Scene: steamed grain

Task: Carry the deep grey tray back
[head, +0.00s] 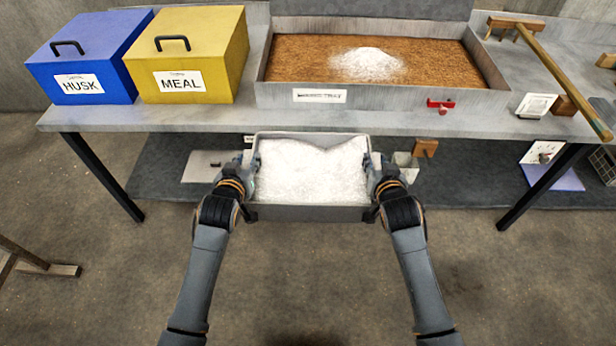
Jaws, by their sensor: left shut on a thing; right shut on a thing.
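The deep grey tray (310,213) is in the middle of the head view, in front of the table and clear of its edge. It is largely full of white grainy stuff (312,175), whose surface dips near the far side. My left gripper (250,172) is shut on the tray's left side. My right gripper (374,172) is shut on its right side. The tray looks about level, held between both arms. The fingertips are partly hidden by the wrists and tray walls.
The grey table (215,117) bears a blue HUSK box (85,65), a yellow MEAL box (190,60) and a wide mixing tray (400,97) with brown material and a white heap. A long wooden-handled tool (560,75) lies at right. A low shelf (465,185) is underneath. The floor in front is clear.

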